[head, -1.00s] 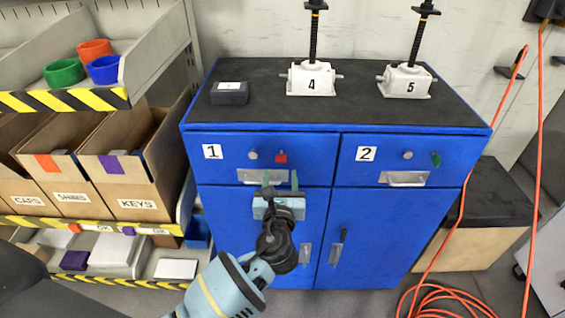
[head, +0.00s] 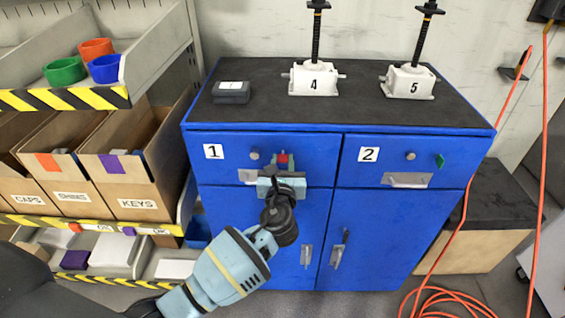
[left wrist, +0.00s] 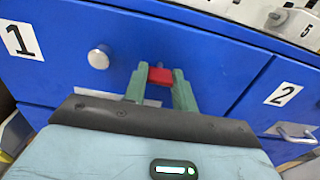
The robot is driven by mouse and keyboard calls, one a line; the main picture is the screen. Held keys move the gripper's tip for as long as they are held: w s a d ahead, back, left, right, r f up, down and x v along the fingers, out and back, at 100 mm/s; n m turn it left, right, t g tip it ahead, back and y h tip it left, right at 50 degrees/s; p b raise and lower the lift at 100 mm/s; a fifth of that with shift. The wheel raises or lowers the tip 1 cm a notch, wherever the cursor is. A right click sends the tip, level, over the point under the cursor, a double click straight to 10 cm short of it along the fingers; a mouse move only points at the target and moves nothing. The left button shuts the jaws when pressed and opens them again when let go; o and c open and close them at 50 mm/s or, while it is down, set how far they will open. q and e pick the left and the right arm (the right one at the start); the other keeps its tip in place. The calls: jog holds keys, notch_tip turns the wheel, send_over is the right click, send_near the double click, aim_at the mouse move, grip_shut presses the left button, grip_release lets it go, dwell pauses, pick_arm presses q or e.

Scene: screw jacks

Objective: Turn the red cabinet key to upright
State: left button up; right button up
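The red cabinet key (head: 282,158) sits in the front of drawer 1 (head: 320,150), right of its round knob (head: 254,155). In the left wrist view the red key (left wrist: 160,75) looks wider than tall and fills the gap between two green fingers. My left gripper (head: 281,165) reaches the drawer front with one finger on each side of the key. In the left wrist view my left gripper (left wrist: 160,80) appears shut on it, though contact is hard to see. The key's lower part is hidden. My right gripper is not in view.
A green key (head: 440,161) is on drawer 2. Two screw jacks, 4 (head: 314,79) and 5 (head: 408,82), stand on the black top. A shelf with boxes (head: 125,165) is at the left.

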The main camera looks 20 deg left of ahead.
pick_arm(q)
jog(key=c, duration=0.4)
jog(key=shift+n, duration=0.4)
jog(key=n+b, duration=0.2)
jog(key=n, duration=1.1)
jog(key=shift+f+b, duration=0.2)
jog(key=shift+b, duration=0.2)
jog(key=shift+r+n+b, duration=0.1)
jog(key=shift+n+b, duration=0.5)
jog(key=shift+n, duration=1.5)
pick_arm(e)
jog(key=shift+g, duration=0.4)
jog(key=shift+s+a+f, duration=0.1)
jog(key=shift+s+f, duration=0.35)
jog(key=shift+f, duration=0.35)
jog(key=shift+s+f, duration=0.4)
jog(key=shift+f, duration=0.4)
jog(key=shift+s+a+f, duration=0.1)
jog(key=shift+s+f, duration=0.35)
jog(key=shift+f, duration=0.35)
